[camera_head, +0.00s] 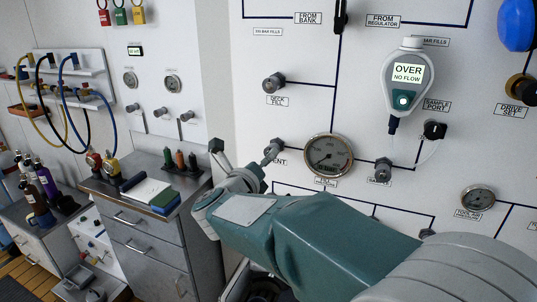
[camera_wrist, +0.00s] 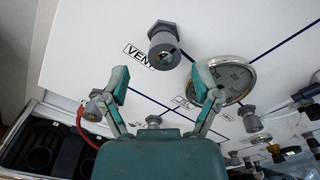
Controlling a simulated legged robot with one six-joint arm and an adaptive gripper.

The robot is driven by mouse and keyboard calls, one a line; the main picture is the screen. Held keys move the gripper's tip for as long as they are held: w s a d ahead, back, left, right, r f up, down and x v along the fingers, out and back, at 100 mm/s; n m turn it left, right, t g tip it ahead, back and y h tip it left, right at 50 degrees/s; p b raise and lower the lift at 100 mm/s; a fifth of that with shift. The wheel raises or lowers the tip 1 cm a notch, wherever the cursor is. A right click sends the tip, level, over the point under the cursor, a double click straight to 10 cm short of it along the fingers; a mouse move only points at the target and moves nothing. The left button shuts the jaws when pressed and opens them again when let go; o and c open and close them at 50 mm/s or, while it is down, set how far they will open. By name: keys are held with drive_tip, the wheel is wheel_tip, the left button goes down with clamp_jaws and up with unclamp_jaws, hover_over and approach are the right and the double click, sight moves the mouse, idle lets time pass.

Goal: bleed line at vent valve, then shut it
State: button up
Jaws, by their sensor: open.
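The vent valve (camera_wrist: 163,44) is a grey round knob on the white panel, beside its VENT label (camera_wrist: 139,57) in the wrist view. My gripper (camera_wrist: 162,85) is open and empty, its two teal fingers spread below the knob in that view. The knob appears beyond the fingertips and not between them; touching is not visible. In the head view my gripper (camera_head: 244,152) is at the panel's left part, and the vent valve (camera_head: 278,146) is partly hidden by a finger. The handheld meter (camera_head: 409,72) reads "OVER NO FLOW".
A round gauge (camera_head: 328,155) sits just right of the vent valve, close to my right finger in the wrist view. The deck fill valve (camera_head: 274,82) is above. A tube runs from the meter to the sample port (camera_head: 434,130). A steel cabinet (camera_head: 150,230) stands left.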

drive_tip(key=v, duration=0.7)
drive_tip(key=shift+s+a, duration=0.15)
drive_tip(key=shift+s, duration=0.1)
